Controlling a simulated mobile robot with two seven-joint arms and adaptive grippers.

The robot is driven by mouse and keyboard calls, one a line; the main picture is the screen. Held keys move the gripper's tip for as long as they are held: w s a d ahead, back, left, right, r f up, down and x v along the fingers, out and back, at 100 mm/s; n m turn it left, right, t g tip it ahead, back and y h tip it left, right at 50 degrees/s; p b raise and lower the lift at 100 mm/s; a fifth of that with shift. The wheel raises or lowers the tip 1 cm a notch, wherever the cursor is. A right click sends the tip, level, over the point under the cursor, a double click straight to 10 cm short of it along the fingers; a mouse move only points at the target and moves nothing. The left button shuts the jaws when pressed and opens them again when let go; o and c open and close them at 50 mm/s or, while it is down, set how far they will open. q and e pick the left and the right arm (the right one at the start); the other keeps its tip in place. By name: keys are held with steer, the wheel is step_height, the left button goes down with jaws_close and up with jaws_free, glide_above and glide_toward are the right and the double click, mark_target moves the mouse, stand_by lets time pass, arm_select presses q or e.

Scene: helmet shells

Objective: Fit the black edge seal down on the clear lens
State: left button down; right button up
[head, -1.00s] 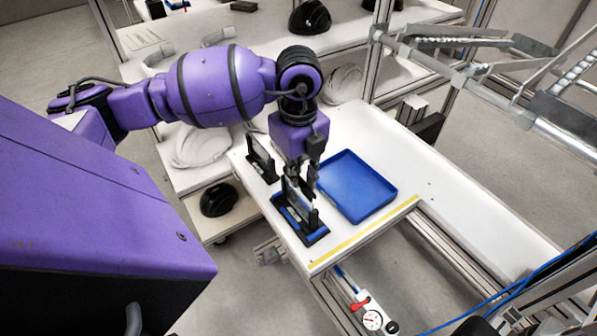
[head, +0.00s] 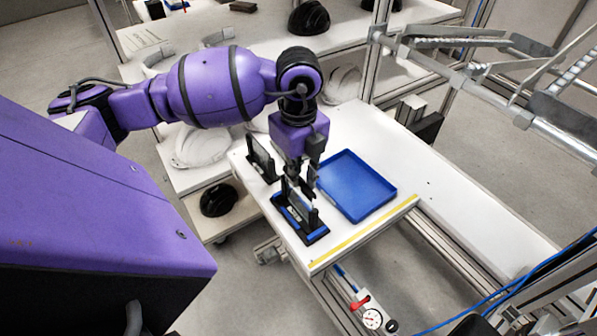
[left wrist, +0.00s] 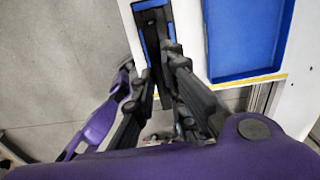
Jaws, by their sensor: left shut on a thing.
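My left gripper (head: 300,180) points down over the near black holder (head: 312,238), which has blue pads. It is shut on a thin dark piece that looks like the black edge seal; the fingers hide most of it. The clear lens (head: 291,193) shows as a pale upright sheet in this holder, close to the fingertips. I cannot tell whether the seal touches the lens. In the left wrist view the fingers (left wrist: 160,85) reach toward the holder (left wrist: 150,5), with a dark strip between them. My right gripper is not in view.
A second black upright holder (head: 262,160) stands behind on the white table (head: 365,130). An empty-looking blue tray (head: 384,203) lies close to the right of the gripper. A yellow strip (head: 365,233) marks the table's front edge. White helmet shells (head: 200,147) lie on the left shelf.

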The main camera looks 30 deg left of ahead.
mark_target(299, 176)
arm_select(q)
steer(key=shift+f+b, duration=0.45)
steer(key=shift+f, duration=0.9)
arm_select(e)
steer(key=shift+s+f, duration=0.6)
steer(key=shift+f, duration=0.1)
arm_select(q)
steer(key=c, duration=1.7)
jaws_free()
steer(key=shift+r, duration=0.1)
step_height(299, 176, up, 12)
steer(key=shift+f, duration=0.1)
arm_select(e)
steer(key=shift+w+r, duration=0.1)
